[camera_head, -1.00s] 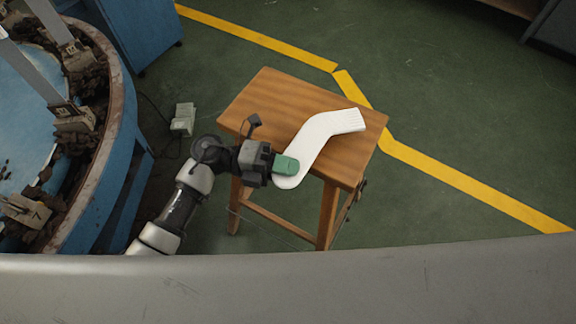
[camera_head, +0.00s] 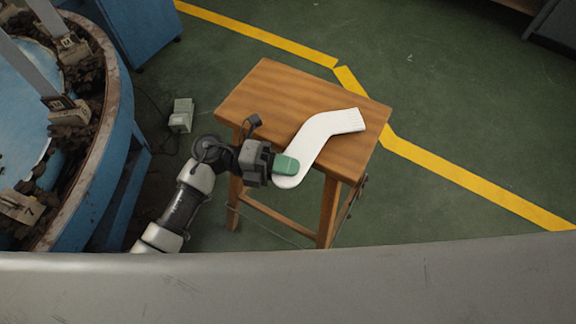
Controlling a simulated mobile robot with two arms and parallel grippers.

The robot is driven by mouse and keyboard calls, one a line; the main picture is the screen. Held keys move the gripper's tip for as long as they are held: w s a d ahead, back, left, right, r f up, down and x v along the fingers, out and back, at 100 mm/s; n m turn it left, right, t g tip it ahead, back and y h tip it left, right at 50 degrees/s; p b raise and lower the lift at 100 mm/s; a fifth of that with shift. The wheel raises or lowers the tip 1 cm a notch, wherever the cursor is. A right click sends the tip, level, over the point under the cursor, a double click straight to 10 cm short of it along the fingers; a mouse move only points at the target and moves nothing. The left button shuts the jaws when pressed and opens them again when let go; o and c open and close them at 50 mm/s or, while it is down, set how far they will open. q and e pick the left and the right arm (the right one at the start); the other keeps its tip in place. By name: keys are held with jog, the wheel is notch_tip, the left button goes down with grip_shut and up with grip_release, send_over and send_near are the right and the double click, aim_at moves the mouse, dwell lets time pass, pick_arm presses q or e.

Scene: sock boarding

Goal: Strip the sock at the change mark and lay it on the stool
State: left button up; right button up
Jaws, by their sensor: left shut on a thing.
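A white sock (camera_head: 318,138) with a ribbed cuff lies flat over the wooden stool (camera_head: 262,92), its cuff toward the right of the seat. Its toe end hangs at the stool's front left edge. My left gripper (camera_head: 286,166), with green fingertips, is shut on the sock at the toe end. The fingers hide part of the toe. My right gripper is not in view.
A round blue machine (camera_head: 118,140) with several metal posts stands at the left. A small grey-green box (camera_head: 181,115) with a cable lies on the floor. A grey surface (camera_head: 300,290) spans the front.

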pick_arm(q)
jog(key=shift+f, duration=0.1)
dwell(0.4)
jog(key=o, duration=0.8)
jog(key=shift+a, duration=0.1)
